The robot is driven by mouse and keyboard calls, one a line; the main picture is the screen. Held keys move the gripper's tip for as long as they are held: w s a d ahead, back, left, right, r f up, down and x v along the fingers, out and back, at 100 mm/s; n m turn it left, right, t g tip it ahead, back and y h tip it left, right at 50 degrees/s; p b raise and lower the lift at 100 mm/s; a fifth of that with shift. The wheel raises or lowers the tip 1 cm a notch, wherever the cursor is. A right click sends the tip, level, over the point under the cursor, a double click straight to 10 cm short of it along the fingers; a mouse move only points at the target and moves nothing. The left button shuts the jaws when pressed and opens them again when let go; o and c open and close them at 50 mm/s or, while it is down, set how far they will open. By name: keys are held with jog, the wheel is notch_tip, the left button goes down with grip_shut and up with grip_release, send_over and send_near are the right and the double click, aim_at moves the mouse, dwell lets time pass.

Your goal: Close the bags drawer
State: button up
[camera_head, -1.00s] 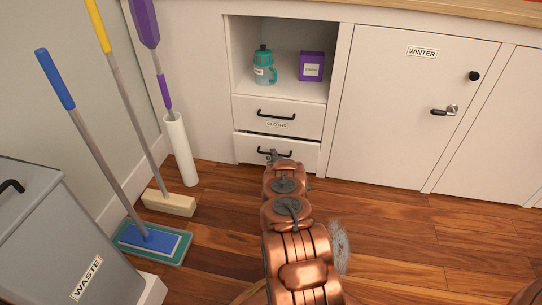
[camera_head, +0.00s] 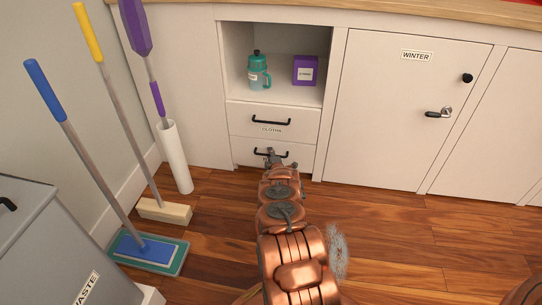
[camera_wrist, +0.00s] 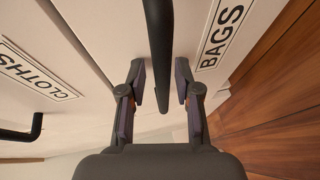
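The bags drawer (camera_head: 301,154) is the lower white drawer in the cabinet, under the cloths drawer (camera_head: 239,119). Its front looks about level with the drawer above, with no dark gap showing in the head view. My gripper (camera_head: 270,153) is at its black bar handle (camera_head: 285,154). In the wrist view the fingers (camera_wrist: 161,88) stand apart, one on each side of the handle (camera_wrist: 159,40), with no clear grip on it. The BAGS label (camera_wrist: 220,33) shows beside the right finger. In the head view my gripper hides part of the drawer front.
Above the drawers an open shelf holds a teal bottle (camera_head: 259,72) and a purple box (camera_head: 305,70). A WINTER door (camera_head: 400,110) is to the right. Mops, a broom, a white roll (camera_head: 175,158) and a grey waste bin (camera_head: 60,250) stand left.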

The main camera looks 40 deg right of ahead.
jog(key=shift+a, duration=0.1)
dwell(0.3)
jog(key=v, duration=1.1)
jog(key=shift+s+a, duration=0.25)
jog(key=shift+s, duration=0.05)
dwell(0.5)
